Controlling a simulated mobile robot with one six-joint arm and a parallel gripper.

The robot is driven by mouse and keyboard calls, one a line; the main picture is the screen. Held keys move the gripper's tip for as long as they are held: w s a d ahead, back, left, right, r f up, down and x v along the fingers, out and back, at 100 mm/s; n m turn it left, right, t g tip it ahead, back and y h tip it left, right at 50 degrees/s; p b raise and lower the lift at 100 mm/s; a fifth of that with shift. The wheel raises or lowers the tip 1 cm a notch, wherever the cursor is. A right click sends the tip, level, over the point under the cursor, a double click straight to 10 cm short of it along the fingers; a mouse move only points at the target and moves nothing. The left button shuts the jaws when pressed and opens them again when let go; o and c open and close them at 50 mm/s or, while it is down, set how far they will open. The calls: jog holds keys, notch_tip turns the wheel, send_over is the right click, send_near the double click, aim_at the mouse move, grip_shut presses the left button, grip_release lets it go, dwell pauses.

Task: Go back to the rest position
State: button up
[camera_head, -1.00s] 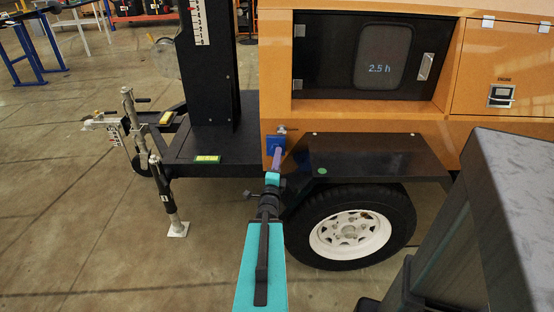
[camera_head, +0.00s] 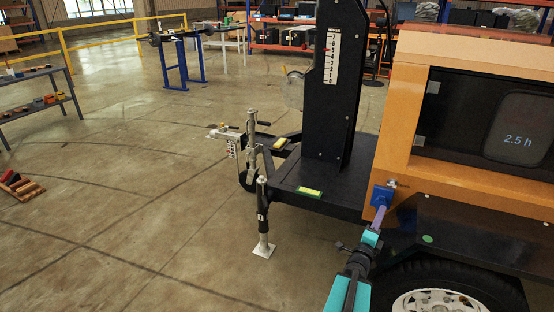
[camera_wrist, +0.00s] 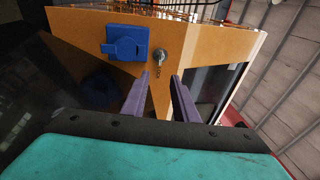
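The orange light tower trailer (camera_head: 393,140) stands at the right in the head view, its display reading 2.5 h. My gripper (camera_head: 381,211) is in front of its lower left corner, just below a blue box (camera_head: 383,195) with a small silver fitting beside it. In the wrist view, my gripper's two purple fingers (camera_wrist: 160,84) are apart with nothing between them. They point at the orange corner; the blue box (camera_wrist: 127,42) is above left and the silver lock-like fitting (camera_wrist: 156,58) is just ahead. Whether a finger touches the panel I cannot tell.
The black mast (camera_head: 335,90), the tow hitch (camera_head: 225,135) and the jack leg (camera_head: 263,215) stand left of my gripper. A shelf rack (camera_head: 40,106) and stacked wooden pieces (camera_head: 18,187) are at the far left. The floor between is clear.

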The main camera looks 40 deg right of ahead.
jog(key=w+a+f+n+t+y+p, duration=0.1)
jog(key=w+a+n+t+y+p, duration=0.2)
jog(key=w+a, duration=0.8)
jog(key=w+a+f+n+t+y+p, duration=0.1)
jog(key=w+a+f+n+t+y, duration=0.35)
jog(key=w, duration=1.05)
jog(key=w+a+f+n+y+p, duration=0.1)
jog(key=w+a+f+n+y, duration=0.15)
jog(key=a, duration=0.75)
jog(key=w+a+f+n+y+p, duration=0.15)
jog(key=w+a+f, duration=0.25)
jog(key=a, duration=0.5)
jog(key=w+a+f+n+y+p, duration=0.1)
jog(key=w+a+f+n+y, duration=0.25)
jog(key=a, duration=0.65)
jog(key=s+a+f+n+g+y+p, duration=0.15)
jog(key=s+a+f+n+g, duration=0.3)
jog(key=a, duration=0.55)
jog(key=s+a+f+n+g+y+p, duration=0.1)
jog(key=s+a+f+n+g+y, duration=0.25)
jog(key=a+f, duration=0.5)
jog(key=s+a+n+g, duration=0.2)
jog(key=s+n+g, duration=0.7)
jog(key=s, duration=1.6)
jog(key=shift+s+a+f+n, duration=0.3)
jog(key=shift+a+f+n, duration=0.15)
jog(key=shift+n, duration=0.55)
jog(key=shift+g, duration=0.25)
